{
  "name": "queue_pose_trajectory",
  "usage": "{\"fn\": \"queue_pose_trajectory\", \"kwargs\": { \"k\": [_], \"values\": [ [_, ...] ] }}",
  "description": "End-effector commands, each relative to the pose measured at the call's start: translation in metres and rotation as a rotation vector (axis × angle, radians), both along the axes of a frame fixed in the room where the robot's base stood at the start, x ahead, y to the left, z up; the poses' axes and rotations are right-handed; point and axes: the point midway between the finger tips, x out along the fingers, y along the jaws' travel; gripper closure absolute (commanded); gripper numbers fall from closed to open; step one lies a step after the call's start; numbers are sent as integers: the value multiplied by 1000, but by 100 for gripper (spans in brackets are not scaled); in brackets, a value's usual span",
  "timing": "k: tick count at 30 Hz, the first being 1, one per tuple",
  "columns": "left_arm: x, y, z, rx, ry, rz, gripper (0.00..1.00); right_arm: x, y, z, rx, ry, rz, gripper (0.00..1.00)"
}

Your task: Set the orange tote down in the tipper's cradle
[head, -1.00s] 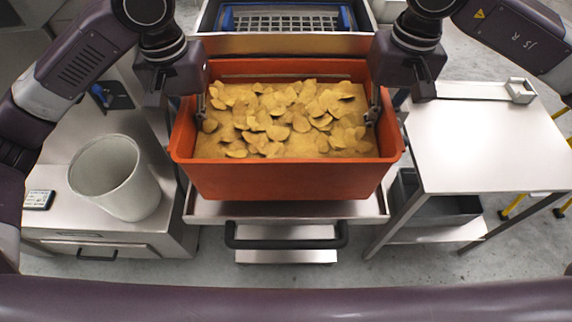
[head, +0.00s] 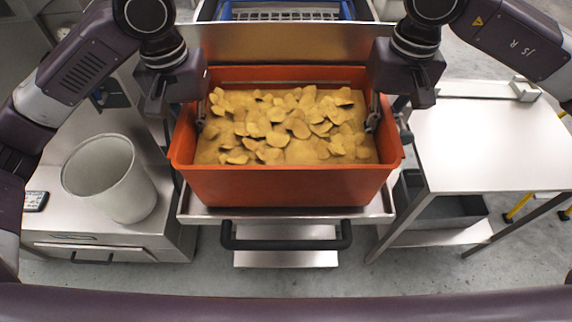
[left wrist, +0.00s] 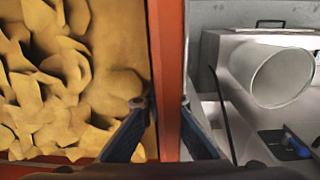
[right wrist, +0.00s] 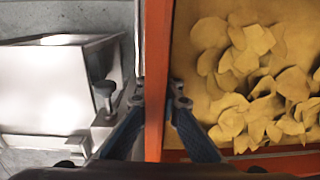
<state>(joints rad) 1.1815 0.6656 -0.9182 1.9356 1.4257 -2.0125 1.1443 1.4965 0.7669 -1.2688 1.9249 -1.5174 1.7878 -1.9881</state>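The orange tote (head: 285,186), full of yellow chip-like pieces (head: 285,125), is level in the middle of the head view. It is over the tipper's steel cradle (head: 210,210); whether its bottom touches the cradle is hidden. My left gripper (head: 201,112) is at the tote's left wall; in the left wrist view its fingers are closed on either side of that wall (left wrist: 168,60). My right gripper (head: 374,114) is at the right wall; in the right wrist view its fingers pinch that wall (right wrist: 157,50).
A black handle bar (head: 285,244) runs along the cradle's front. A steel panel (head: 285,42) and a blue-framed grate (head: 285,14) lie behind. A white bucket (head: 112,180) stands on the left bench. A bare steel table (head: 490,145) stands close on the right.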

Motion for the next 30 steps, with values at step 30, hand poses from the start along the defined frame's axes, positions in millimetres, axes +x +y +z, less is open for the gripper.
{"fn": "queue_pose_trajectory", "kwargs": {
  "k": [30],
  "values": [
    [1, 0, 4, -3, -6, -2, 78, 0, 1, -14, 1, 0, 1, 77]
  ]
}}
